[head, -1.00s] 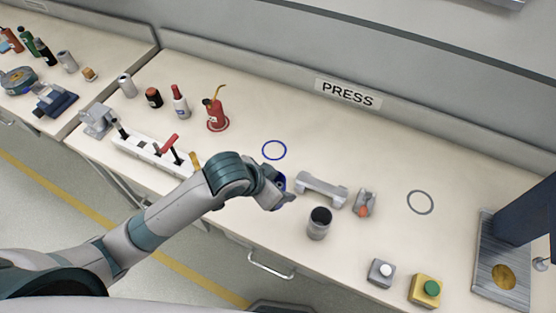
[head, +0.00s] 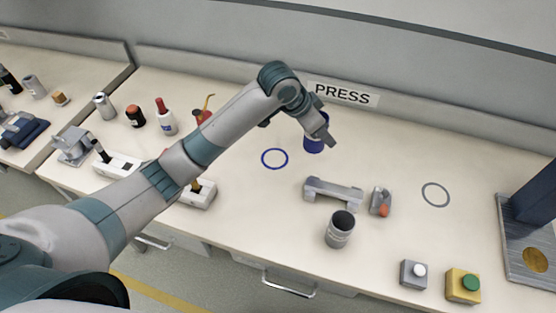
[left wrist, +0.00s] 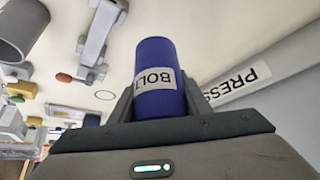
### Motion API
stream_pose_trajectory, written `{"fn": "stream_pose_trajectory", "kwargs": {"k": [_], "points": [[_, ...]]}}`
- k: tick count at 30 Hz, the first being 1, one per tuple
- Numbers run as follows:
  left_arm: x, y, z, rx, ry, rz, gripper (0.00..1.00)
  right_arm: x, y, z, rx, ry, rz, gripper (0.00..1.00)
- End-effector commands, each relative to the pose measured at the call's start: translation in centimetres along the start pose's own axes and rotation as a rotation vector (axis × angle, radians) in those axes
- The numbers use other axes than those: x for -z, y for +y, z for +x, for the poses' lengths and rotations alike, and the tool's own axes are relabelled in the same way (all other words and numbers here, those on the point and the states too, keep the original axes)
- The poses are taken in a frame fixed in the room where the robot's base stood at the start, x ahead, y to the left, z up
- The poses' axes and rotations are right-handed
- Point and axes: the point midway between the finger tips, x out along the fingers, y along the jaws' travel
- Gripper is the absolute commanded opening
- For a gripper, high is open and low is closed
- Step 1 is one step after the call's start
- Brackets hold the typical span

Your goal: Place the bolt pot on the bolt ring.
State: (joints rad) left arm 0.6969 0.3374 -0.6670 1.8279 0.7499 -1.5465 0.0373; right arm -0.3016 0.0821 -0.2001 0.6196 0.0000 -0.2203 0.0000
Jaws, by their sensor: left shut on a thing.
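The bolt pot (head: 313,144) is a blue cylinder, partly hidden by my gripper in the head view. In the left wrist view the blue pot (left wrist: 154,65) shows a white label reading BOLT. My left gripper (head: 321,136) is shut on it, with a finger on each side. The pot is at the back of the bench, below the PRESS sign; I cannot tell its height above the top. A blue ring outline (head: 263,160), which looks like the bolt ring, lies empty on the bench to the left of the pot and nearer me. My right gripper is not in view.
A grey bracket (head: 333,190), a grey cup (head: 339,230) and a small orange-tipped part (head: 381,203) stand in front. A grey ring (head: 422,193) lies empty to the right. Bottles (head: 166,120) and a switch strip (head: 118,164) are left, near my arm.

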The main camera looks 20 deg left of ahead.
Motion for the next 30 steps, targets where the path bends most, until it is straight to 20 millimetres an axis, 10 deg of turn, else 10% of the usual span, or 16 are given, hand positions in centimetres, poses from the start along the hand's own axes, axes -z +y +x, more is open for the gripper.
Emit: {"fn": "stream_pose_trajectory", "kwargs": {"k": [13,30], "points": [[-1.4,-1.2,0.1,0.001,-0.002,-0.003,0.21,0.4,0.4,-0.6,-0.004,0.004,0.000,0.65],[-9.4,-8.4,1.6,0.001,-0.002,-0.002,0.21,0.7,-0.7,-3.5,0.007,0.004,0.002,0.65]]}}
